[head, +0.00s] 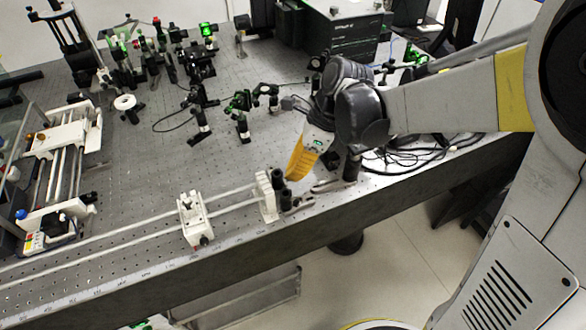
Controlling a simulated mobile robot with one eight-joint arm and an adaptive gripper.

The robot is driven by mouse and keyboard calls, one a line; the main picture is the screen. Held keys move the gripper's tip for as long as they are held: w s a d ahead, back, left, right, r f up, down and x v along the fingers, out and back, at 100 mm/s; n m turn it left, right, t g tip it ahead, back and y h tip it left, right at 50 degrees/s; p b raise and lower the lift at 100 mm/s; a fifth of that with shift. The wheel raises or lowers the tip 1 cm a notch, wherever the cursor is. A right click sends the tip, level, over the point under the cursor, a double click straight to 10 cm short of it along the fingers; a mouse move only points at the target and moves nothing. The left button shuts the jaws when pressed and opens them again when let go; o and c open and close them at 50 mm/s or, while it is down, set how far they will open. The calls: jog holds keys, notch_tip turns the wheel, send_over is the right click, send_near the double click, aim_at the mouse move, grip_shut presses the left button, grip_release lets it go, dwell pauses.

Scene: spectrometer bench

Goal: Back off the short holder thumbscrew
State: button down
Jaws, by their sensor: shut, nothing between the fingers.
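My gripper (292,178) points down and to the left at the right end of the rails, with its yellow part showing. Its fingertips are small and hard to make out, but it looks shut and empty. Just below it, a white upright block (266,197) holds the rail ends, with dark cylindrical parts (284,199) beside it. A short white holder (192,219) sits on the rails further left, with a small dark knob (204,241) low on its front. I cannot tell which dark part is the thumbscrew, or whether my gripper touches anything.
The perforated bench (160,190) ends at a thick front edge (330,236). Several optical mounts (200,120) stand behind. Another railed assembly (64,150) is at the left. Black cables (420,155) lie under my arm at the right. The bench behind the rails is mostly clear.

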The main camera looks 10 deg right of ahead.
jog(key=shift+s+n+t+h+p, duration=0.25)
jog(key=shift+t+p, duration=0.1)
jog(key=shift+t, duration=0.6)
jog(key=shift+s+n+t+h+p, duration=0.15)
jog(key=shift+t+h+p, duration=0.15)
jog(key=shift+t, duration=0.65)
jog(key=shift+w+f, duration=0.1)
jog(key=c, duration=1.4)
grip_release()
jog(key=shift+a, duration=0.15)
